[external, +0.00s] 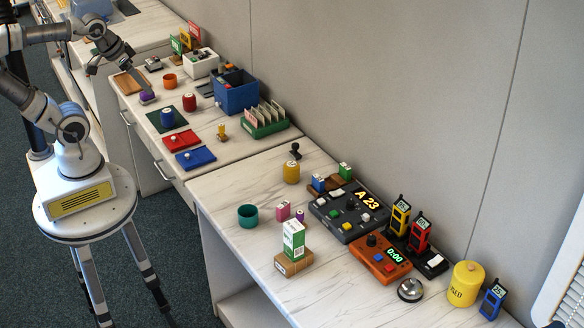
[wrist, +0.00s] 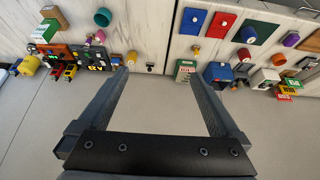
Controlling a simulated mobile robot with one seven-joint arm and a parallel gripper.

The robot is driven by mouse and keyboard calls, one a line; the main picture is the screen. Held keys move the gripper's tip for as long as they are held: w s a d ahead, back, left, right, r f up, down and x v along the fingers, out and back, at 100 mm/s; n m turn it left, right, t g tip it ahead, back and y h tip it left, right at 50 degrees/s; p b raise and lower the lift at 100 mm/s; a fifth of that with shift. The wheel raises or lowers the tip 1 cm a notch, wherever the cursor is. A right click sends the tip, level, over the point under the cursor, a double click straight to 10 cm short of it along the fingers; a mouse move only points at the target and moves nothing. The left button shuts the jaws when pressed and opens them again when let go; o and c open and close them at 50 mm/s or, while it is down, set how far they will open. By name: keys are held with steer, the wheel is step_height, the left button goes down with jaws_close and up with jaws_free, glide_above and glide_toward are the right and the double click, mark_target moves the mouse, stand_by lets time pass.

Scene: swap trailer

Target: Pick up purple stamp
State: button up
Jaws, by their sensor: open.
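A small purple stamp (external: 300,215) appears to stand on the near counter, just right of a pink block (external: 283,210). It is partly hidden, and its shape is hard to make out. In the wrist view a tiny purple spot (wrist: 88,41) beside the pink block seems to be the same thing. A larger purple pot (external: 147,97) stands on the far counter. My gripper (external: 132,62) is high over the far counter, well away from the stamp. In the wrist view my gripper (wrist: 157,76) is open, with nothing between its fingers.
A green-and-white box (external: 293,240) on a wooden block (external: 293,265) stands in front of the stamp. A teal cup (external: 248,215) is to its left and a dark control box (external: 347,216) to its right. The grey wall (external: 390,110) bounds the counters at the back.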

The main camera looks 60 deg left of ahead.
steer(key=c, duration=0.5)
steer(key=shift+o, duration=0.2)
steer(key=w+d+f+m+b, duration=0.1)
steer(key=w+d+f+b, duration=0.1)
steer(key=w+b, duration=0.3)
steer(key=w+d+f+m+b, duration=0.1)
steer(key=w+f+b, duration=0.15)
steer(key=w, duration=0.45)
steer(key=m+g+h+b, duration=0.25)
steer(key=m+b, duration=0.35)
steer(key=b, duration=1)
glide_above(299, 212)
steer(key=s+a, duration=0.4)
steer(key=s, duration=0.1)
step_height(299, 212, down, 19)
steer(key=b+x, duration=0.1)
steer(key=x, duration=0.4)
steer(key=b+x, duration=0.2)
steer(key=x, duration=0.4)
steer(key=shift+w+d+f+b, duration=0.25)
steer(key=shift+d+b, duration=0.05)
steer(key=shift+t, duration=0.25)
steer(key=shift+b+x, duration=1.3)
steer(key=shift+x, duration=1.45)
